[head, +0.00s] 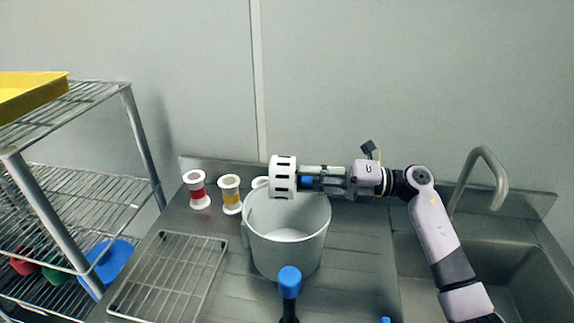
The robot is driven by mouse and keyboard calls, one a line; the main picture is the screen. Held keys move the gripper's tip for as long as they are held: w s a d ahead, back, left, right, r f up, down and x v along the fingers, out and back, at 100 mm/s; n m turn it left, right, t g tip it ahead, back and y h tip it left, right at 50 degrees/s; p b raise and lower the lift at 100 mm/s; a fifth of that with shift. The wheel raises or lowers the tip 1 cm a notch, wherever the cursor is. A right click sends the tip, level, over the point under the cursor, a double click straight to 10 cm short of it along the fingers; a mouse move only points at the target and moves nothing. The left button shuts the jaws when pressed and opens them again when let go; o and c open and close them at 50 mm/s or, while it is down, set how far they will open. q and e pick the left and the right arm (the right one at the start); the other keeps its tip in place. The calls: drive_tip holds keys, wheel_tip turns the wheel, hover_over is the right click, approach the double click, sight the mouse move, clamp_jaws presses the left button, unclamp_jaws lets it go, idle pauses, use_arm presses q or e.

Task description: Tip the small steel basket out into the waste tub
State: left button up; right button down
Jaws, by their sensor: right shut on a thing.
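The basket (283,177) shows as a small pale drum with dark slots and a blue handle (306,182). It lies on its side over the back part of the tub's mouth, apart from the rim as far as I can tell. My right gripper (309,181) comes in from the right and is shut on the blue handle. The waste tub (285,250) is a large light-grey round bucket, upright on the steel counter. The visible inside of the tub looks empty, but its floor is partly hidden. The basket's open end and contents cannot be seen. My left gripper is not in view.
Red-banded (196,190) and yellow-banded (230,194) white spools stand left of the tub, with another white thing partly hidden behind it. A wire rack (170,278) lies front left. A blue-topped black thing (290,282) stands in front. A sink and faucet (487,165) are right, wire shelving left.

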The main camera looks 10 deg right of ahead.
drive_tip(key=shift+r+g+h+p, duration=0.3)
drive_tip(key=shift+r+h+p, duration=0.35)
drive_tip(key=shift+p, duration=0.6)
drive_tip(key=shift+f+h+p, duration=0.15)
drive_tip(key=shift+h+p, duration=0.2)
drive_tip(key=shift+p, duration=0.1)
drive_tip(key=h+p, duration=0.1)
drive_tip(key=p, duration=0.2)
drive_tip(key=r+g+h+p, duration=0.1)
drive_tip(key=h+p, duration=0.1)
drive_tip(key=p, duration=0.1)
drive_tip(key=shift+r, duration=0.3)
drive_tip(key=h+p, duration=0.1)
drive_tip(key=p, duration=0.3)
drive_tip(key=shift+r+h, duration=0.3)
drive_tip(key=shift+h, duration=0.1)
drive_tip(key=shift+f+g+h+p, duration=0.1)
drive_tip(key=shift+g+h+p, duration=0.2)
drive_tip(key=shift+p, duration=0.3)
